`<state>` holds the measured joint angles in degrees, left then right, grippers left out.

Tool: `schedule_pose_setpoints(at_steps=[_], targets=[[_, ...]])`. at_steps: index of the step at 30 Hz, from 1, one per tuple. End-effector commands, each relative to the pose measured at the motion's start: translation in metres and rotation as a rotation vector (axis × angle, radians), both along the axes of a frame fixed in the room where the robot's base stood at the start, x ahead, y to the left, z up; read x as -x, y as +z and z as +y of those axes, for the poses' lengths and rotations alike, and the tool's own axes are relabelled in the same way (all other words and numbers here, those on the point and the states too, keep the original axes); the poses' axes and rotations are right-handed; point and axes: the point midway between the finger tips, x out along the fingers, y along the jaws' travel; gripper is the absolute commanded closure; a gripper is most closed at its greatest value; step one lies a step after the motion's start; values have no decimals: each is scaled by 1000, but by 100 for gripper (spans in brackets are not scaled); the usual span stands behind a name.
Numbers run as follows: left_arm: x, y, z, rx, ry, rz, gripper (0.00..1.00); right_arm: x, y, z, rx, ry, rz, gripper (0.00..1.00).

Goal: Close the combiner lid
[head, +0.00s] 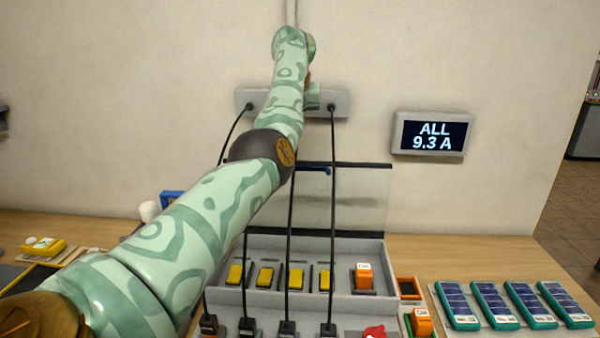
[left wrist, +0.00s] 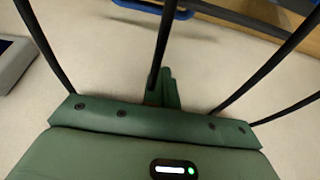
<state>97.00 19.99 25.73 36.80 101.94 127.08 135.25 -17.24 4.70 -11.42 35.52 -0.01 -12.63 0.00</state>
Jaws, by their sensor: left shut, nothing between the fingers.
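The combiner (head: 375,255) is a grey open-topped box on the bench. Its clear, dark-edged lid (head: 362,188) stands raised at the back, near the wall. A blue handle (head: 316,170) sits at the lid's top edge, partly hidden by my left arm; it also shows at the top of the left wrist view (left wrist: 150,8). My left gripper (head: 313,94) is above the lid, in front of the wall bar, apart from the handle. Its fingers (left wrist: 168,84) are shut and empty. My right gripper is not in view.
Black cables (head: 333,200) hang from a grey wall bar (head: 341,103) past the lid to plugs at the box front. Yellow switches (head: 296,278) and an orange one (head: 363,278) sit inside. Right are a wall display (head: 432,133) reading ALL 9.3 A and several teal panels (head: 493,304).

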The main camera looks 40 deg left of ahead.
Motion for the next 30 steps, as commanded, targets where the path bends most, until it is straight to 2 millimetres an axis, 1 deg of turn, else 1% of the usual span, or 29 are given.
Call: schedule_pose_setpoints(at_steps=[5, 12, 14, 20, 22, 26, 30], targets=[[-5, -16, 5, -1, 0, 2, 100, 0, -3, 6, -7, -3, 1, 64], [-18, -59, 16, -1, -1, 3, 100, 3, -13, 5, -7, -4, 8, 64], [-21, -68, 19, 0, 1, 3, 100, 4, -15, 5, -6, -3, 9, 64], [-29, -93, 25, 0, -1, 3, 100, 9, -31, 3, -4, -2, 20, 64], [-26, -89, 25, -3, 7, 1, 100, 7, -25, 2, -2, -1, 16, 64], [-22, -88, 25, -3, 15, 4, 100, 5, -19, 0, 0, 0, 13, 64], [-17, -88, 19, -3, 13, 3, 100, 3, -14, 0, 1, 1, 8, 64]])
